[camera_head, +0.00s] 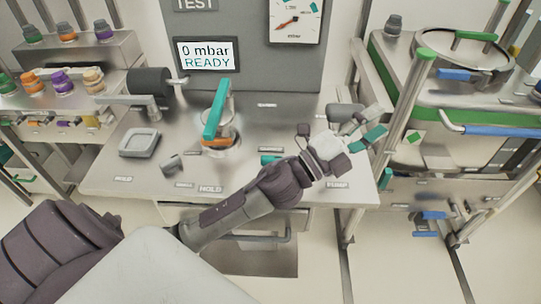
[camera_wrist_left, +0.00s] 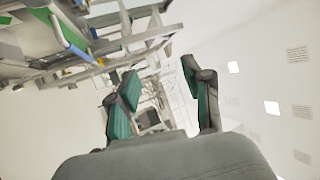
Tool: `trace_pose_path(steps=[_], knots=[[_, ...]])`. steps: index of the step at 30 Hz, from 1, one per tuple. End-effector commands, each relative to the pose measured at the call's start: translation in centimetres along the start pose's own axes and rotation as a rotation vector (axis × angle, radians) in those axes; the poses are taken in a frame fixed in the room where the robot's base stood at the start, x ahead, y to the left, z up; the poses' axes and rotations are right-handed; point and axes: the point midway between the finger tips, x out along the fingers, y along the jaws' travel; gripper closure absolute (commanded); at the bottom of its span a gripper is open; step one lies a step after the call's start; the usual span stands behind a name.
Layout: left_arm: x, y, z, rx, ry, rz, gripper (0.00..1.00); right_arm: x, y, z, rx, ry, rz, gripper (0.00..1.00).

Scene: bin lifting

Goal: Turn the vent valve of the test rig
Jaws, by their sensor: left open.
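The test rig's grey panel (camera_head: 250,72) stands at the back of a steel bench, with a display reading "0 mbar READY" (camera_head: 205,55). A teal lever (camera_head: 217,110) stands over a clear body with an orange ring (camera_head: 215,141). A small teal part (camera_head: 269,159) lies at bench level, partly behind my left arm. I cannot tell which part is the vent valve; no vent label is readable. My left gripper (camera_head: 375,127) is open and empty, at the right end of the bench, apart from the lever. Its teal pads are spread in the left wrist view (camera_wrist_left: 158,92). My right gripper is not in view.
A dial gauge (camera_head: 296,20) is on the panel. A black cylinder (camera_head: 151,82) and a square grey dish (camera_head: 139,142) are on the left. Racks of coloured caps (camera_head: 62,82) stand further left.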

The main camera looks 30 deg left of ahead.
Motion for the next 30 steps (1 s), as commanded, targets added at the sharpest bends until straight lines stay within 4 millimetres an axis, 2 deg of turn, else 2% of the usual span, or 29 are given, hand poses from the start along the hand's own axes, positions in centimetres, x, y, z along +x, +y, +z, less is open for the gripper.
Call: trace_pose_path(steps=[1,4,7,9,11,14,15,18,21,25,27,30], knots=[[1.3,-0.8,-2.1,0.141,0.155,-0.023,0.50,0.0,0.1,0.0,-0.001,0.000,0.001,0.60],[1.9,-0.3,-6.0,0.422,0.473,-0.030,0.50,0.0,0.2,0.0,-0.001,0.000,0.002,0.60],[0.8,2.2,-7.7,0.697,0.781,0.023,0.50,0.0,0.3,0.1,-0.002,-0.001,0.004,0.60],[-0.6,4.4,-7.0,0.877,0.989,0.101,0.50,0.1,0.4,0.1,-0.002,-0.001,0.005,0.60],[-2.2,6.2,-5.1,1.021,1.159,0.197,0.50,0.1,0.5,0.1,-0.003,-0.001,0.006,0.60],[-5.1,7.9,0.6,1.219,1.416,0.419,0.50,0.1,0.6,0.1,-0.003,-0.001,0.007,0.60],[-6.3,8.0,3.4,1.276,1.503,0.525,0.50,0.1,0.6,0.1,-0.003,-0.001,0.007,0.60],[-9.4,6.5,10.1,1.358,1.675,0.802,0.50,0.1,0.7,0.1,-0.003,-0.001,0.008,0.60],[-11.8,3.9,15.2,1.369,1.778,1.040,0.50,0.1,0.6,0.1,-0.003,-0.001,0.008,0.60],[-13.9,1.1,18.6,1.342,1.838,1.231,0.50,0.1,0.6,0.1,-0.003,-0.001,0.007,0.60],[-14.5,0.6,19.3,1.329,1.851,1.274,0.50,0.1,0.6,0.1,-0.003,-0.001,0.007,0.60],[-14.9,1.0,19.6,1.322,1.857,1.290,0.50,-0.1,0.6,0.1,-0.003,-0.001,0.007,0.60]])
